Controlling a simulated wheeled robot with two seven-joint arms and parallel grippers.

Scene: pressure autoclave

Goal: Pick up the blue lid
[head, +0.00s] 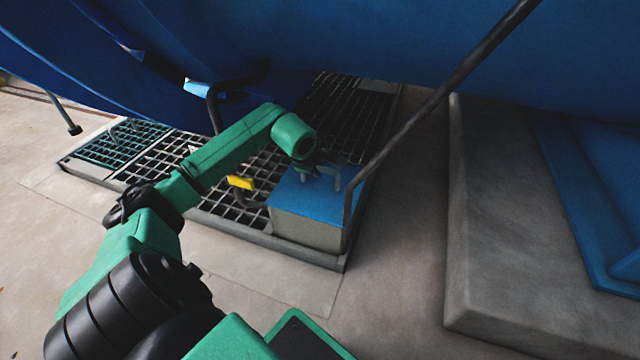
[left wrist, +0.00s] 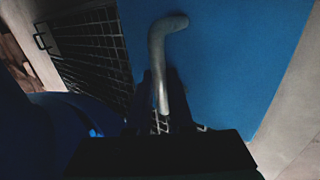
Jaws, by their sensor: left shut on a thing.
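The blue lid (head: 296,204) lies flat on top of a grey box (head: 305,231) that stands on the metal grating. A grey bent handle (head: 335,181) rises from the lid. My left gripper (head: 316,171) is over the lid at this handle, shut on it; its fingers are dark and partly hidden by the wrist. In the left wrist view the blue lid (left wrist: 220,60) fills the middle and right, with the handle (left wrist: 160,60) running down between the dark fingers (left wrist: 160,118). My right gripper is not in view.
Metal grating (head: 225,207) lies left of and behind the box. A yellow tag-like piece (head: 240,183) is left of the lid. A long dark rod (head: 430,103) slants down close to the box's right side. A concrete block (head: 510,210) stands at right. The large blue vessel (head: 350,40) hangs above.

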